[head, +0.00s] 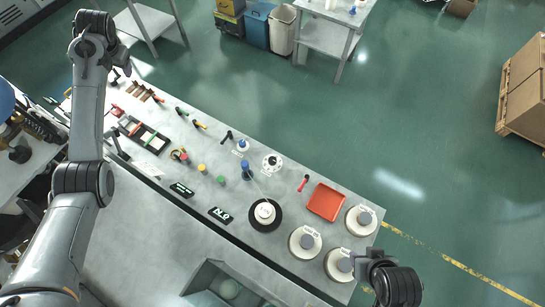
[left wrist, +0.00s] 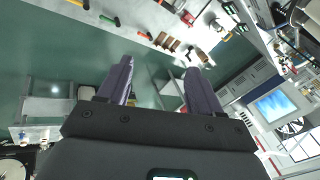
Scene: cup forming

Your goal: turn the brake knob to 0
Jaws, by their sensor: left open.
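Three large round cream dials with grey knobs stand at the right end of the grey console: an upper one (head: 360,220), a left one (head: 305,242) and a lower one (head: 340,264). Their lettering is too small to read, so I cannot tell which is the brake knob. My left gripper (left wrist: 159,64) is open and empty, its two dark fingers spread wide in the left wrist view. In the head view my left arm reaches up the left side, far from the dials. My right arm shows at the lower right, beside the lower dial; its gripper cannot be made out.
Cardboard boxes (head: 524,85) stand far right.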

